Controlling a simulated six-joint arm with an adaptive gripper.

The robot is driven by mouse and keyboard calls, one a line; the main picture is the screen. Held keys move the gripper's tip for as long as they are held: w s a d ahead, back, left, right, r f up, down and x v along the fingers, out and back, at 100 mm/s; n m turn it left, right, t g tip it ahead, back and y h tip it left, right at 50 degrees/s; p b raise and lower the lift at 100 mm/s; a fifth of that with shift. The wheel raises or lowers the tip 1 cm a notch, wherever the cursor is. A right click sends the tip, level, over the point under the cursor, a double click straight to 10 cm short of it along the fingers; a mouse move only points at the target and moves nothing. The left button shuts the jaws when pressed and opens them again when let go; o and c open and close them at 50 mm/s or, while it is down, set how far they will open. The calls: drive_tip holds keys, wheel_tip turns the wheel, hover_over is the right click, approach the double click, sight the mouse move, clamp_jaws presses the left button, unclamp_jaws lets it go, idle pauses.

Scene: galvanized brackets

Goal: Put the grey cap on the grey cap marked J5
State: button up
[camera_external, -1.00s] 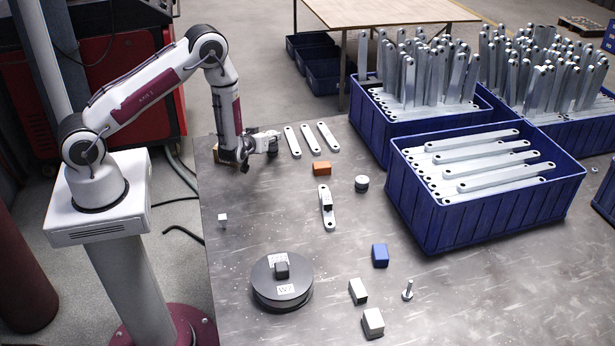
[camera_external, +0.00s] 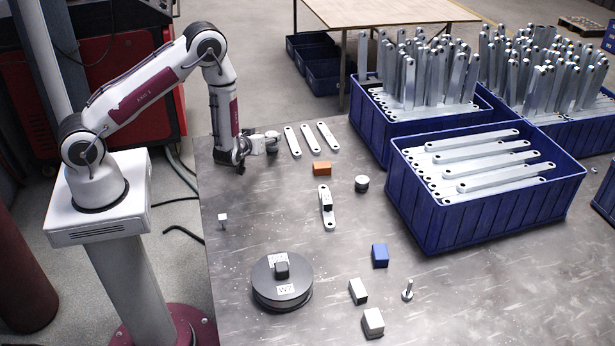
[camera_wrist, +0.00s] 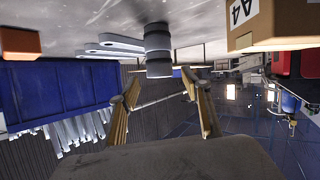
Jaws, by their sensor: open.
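A grey banded cylinder (camera_wrist: 158,50) is in the wrist view, which shows the table upside down along the top. I cannot tell whether it is one cap or two stacked. It also shows beside my gripper in the external view (camera_external: 272,141). My gripper (camera_wrist: 160,100) is open, with its two tan-padded fingers apart and nothing between them; the cylinder is ahead of the gap. In the external view my gripper (camera_external: 243,153) is low at the table's far left. Another grey cap (camera_external: 362,183) with a dark band stands alone farther right. No J5 mark is readable.
A tan box marked A4 (camera_wrist: 262,22) is close by at right in the wrist view. Several flat brackets (camera_external: 308,139) and an orange block (camera_external: 321,168) lie to the right of my gripper. A dark round disc (camera_external: 300,300) and blue bins (camera_external: 410,215) stand farther off.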

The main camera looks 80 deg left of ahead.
drive_tip(key=v, duration=0.9)
drive_tip(key=shift+d+r, duration=0.1)
idle(0.4)
